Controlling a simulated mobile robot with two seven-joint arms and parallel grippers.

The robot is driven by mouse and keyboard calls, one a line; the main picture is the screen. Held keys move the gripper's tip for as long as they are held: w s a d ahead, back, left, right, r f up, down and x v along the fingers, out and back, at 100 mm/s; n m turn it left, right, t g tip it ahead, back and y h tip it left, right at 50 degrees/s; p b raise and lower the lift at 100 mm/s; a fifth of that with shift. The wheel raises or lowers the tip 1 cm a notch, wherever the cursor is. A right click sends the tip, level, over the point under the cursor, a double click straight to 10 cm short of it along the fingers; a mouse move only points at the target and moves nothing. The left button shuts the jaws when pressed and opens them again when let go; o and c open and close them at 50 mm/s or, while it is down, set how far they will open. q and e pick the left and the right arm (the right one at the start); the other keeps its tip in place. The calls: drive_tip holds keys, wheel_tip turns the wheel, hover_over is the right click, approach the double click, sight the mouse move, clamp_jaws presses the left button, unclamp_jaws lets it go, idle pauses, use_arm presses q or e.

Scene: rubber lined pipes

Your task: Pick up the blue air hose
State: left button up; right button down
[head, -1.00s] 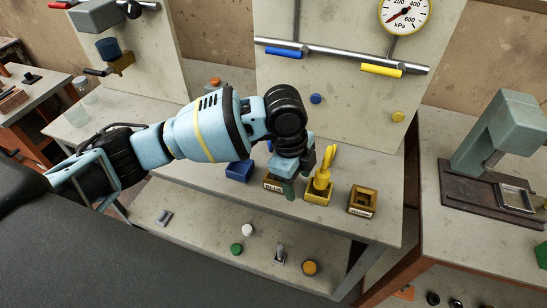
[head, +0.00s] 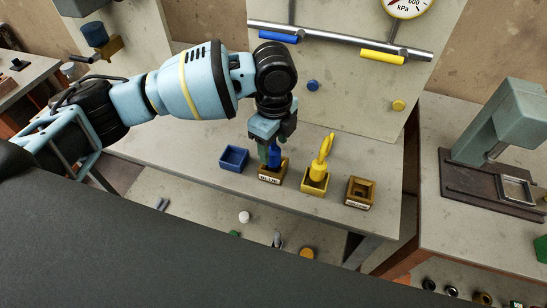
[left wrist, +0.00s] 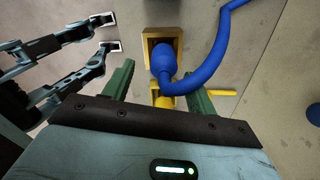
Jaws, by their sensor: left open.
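The blue air hose (left wrist: 207,68) stands with its thick blue end (head: 276,155) in a small wooden holder (head: 271,177) with a label on the bench. In the left wrist view the thick end lies between my fingers, and the thinner hose curves up to the right. My left gripper (head: 269,155) points down over the holder, with its green fingers (left wrist: 158,85) apart on either side of the hose. I cannot tell whether they touch it. The gripper partly hides the hose in the head view.
A yellow hose end (head: 324,158) stands in a yellow holder just right. An empty-looking blue holder (head: 234,158) is to the left, and a wooden one (head: 361,192) is farther right. A backboard (head: 355,100) with a pipe (head: 330,45) rises behind.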

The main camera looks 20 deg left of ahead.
sight(273, 149)
use_arm(q)
drive_tip(key=f, duration=0.5)
drive_tip(key=shift+w+a, duration=0.2)
drive_tip(key=shift+w, duration=0.05)
drive_tip(key=c, duration=1.2)
